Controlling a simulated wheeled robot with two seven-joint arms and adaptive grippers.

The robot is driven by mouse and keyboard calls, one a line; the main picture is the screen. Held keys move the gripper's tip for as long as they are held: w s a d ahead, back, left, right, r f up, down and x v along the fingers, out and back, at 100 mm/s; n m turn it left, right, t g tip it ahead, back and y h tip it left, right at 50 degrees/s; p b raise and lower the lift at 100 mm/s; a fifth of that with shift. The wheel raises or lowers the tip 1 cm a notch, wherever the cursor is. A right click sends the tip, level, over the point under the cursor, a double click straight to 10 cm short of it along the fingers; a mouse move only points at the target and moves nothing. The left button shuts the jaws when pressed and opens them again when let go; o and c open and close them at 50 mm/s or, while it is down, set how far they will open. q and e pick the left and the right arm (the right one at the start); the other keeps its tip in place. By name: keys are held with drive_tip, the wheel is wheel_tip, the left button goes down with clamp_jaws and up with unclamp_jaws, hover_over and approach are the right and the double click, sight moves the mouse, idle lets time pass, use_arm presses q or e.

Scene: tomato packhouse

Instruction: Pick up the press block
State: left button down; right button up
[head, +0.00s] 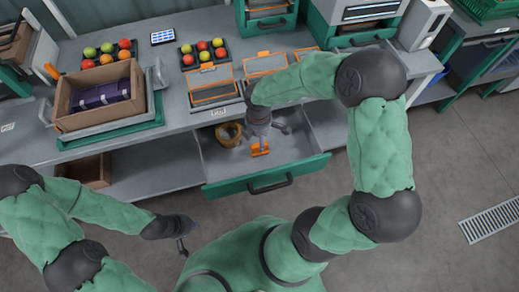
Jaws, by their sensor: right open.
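An orange block (260,150), which looks like the press block, is in the open drawer (212,162) under the bench, near the drawer's front. My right gripper (263,135) reaches down over the drawer, just behind the orange block in the picture. It is open, and part of the block's upper end is hidden by it. I cannot tell whether they touch. My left gripper (183,243) hangs low over the floor at the left, away from the drawer and empty. Its fingers are too small and dark to tell open from shut.
A tan ring-shaped roll (230,133) lies in the drawer, left of my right gripper. On the bench (180,118) are a cardboard box (68,101) with dark purple contents, trays of tomatoes (183,62) and orange-edged clear-lidded containers (213,92). The drawer's left part is clear.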

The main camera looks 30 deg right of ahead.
drive_tip(key=f+b, duration=0.2)
drive_tip(key=f, duration=0.1)
drive_tip(key=f+b, duration=0.1)
drive_tip(key=f, duration=0.1)
drive_tip(key=shift+w+d+f, duration=0.1)
drive_tip(key=shift+w+d, duration=0.1)
drive_tip(key=shift+d, duration=0.05)
clamp_jaws()
